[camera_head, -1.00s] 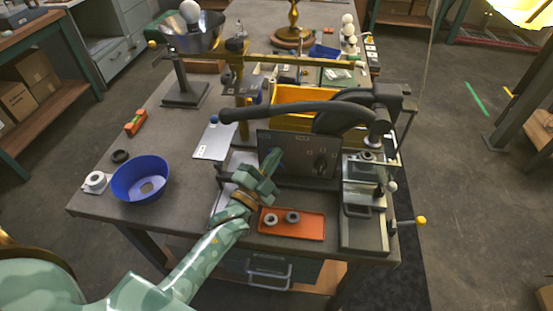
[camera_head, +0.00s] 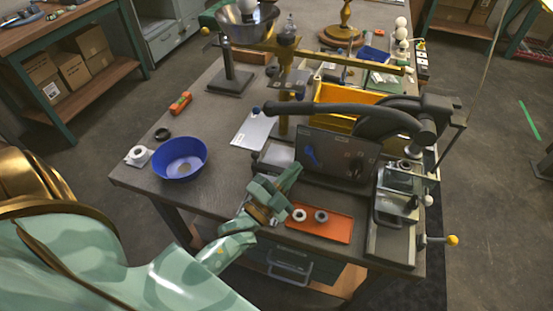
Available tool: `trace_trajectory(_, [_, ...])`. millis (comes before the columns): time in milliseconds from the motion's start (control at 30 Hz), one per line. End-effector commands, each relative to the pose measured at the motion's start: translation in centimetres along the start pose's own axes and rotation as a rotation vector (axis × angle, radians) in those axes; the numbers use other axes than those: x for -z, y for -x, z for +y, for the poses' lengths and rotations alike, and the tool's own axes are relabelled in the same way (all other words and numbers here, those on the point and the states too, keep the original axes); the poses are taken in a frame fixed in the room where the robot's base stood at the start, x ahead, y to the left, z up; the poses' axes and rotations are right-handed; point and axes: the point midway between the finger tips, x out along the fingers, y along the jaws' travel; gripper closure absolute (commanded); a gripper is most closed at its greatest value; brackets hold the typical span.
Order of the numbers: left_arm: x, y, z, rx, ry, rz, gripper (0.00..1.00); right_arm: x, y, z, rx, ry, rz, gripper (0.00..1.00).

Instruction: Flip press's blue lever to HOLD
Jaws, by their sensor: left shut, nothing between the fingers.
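The press shows a dark panel (camera_head: 338,158) facing me, under its long black handle (camera_head: 335,108). The small blue lever (camera_head: 313,157) is on the left part of this panel, slanting from upper left to lower right. The panel's markings are too small to read, so I cannot tell which setting it is at. A dark knob (camera_head: 357,167) is to its right. My left gripper (camera_head: 294,171) is shut and empty, in front of the panel's lower left, apart from the lever. My right gripper is not in view.
An orange tray (camera_head: 330,229) with two rings lies just right of my left gripper. A blue bowl (camera_head: 181,160) stands at the left of the bench. A yellow bin (camera_head: 335,94) is behind the press. The bench between bowl and press is mostly clear.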

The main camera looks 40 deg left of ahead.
Motion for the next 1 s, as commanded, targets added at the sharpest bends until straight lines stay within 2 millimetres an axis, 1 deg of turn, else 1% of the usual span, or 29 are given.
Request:
trace_trajectory(33, [0.2, 1.2, -0.3, -0.002, -0.001, -0.001, 1.00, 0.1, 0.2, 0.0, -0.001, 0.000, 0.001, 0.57])
trace_trajectory(100, [0.4, 2.5, -0.6, -0.002, 0.000, -0.001, 1.00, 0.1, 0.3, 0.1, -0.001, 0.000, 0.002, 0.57])
trace_trajectory(200, [0.7, 4.2, -1.0, -0.002, 0.001, -0.001, 1.00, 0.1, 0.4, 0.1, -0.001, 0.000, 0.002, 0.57])
trace_trajectory(333, [0.9, 5.5, -1.4, -0.001, 0.000, -0.001, 1.00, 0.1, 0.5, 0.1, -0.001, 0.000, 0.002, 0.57])
trace_trajectory(500, [1.0, 6.1, -1.5, 0.000, 0.000, 0.000, 1.00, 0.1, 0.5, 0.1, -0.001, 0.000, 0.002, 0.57])
trace_trajectory(1000, [1.0, 6.0, -1.5, -0.001, 0.000, 0.000, 1.00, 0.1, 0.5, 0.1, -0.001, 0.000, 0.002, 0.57])
